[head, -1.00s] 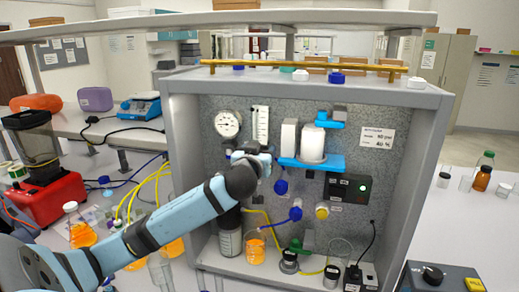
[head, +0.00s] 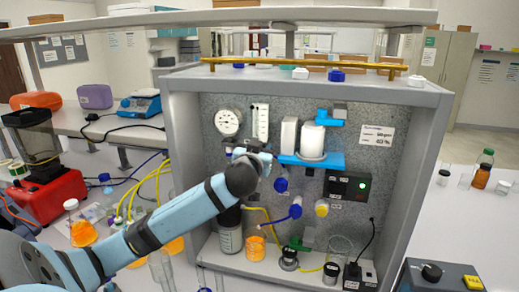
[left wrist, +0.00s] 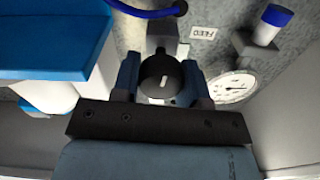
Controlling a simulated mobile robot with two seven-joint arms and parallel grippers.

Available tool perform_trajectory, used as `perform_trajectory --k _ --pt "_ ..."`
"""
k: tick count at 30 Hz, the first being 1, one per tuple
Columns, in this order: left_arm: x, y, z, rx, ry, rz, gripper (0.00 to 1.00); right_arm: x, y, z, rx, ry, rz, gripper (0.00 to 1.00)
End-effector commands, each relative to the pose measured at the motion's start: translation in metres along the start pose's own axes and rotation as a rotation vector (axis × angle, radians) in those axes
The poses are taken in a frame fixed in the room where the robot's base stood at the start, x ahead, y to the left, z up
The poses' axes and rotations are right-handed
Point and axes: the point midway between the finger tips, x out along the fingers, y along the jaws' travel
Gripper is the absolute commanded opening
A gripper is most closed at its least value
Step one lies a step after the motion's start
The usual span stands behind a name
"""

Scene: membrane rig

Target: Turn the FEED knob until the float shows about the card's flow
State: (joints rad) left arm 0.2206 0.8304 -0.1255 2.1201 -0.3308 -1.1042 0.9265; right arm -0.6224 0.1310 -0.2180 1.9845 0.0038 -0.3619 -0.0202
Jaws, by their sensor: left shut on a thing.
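My left gripper (head: 254,158) is at the panel below the flow tube. In the left wrist view its two blue fingers (left wrist: 160,80) are closed on the sides of the black FEED knob (left wrist: 158,72), whose white pointer mark shows. The FEED label (left wrist: 203,33) appears upside down beside it. In the head view the gripper hides the knob. The flow tube (head: 261,122) stands upright on the panel; its float is too small to read. The card (head: 376,135) is at the panel's upper right, with its print blurred. My right gripper is not in view.
A round gauge (head: 228,122) sits left of the flow tube; it also shows in the left wrist view (left wrist: 232,87). A blue bracket (head: 320,160) with white cylinders is to the right. An orange-filled beaker (head: 256,248) and a bottle (head: 230,238) stand on the rig floor below my arm.

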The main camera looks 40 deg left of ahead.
Motion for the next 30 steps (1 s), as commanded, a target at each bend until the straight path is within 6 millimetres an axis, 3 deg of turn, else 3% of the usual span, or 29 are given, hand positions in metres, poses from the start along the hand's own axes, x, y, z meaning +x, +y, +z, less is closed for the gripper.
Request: perform_trajectory --k 18,30 --pt "0.0 0.002 0.0 0.556 -0.003 0.001 0.16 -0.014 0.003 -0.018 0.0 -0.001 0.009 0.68" --pt "0.0 0.003 0.002 0.937 -0.001 0.001 0.16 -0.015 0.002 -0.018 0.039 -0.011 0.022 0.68"
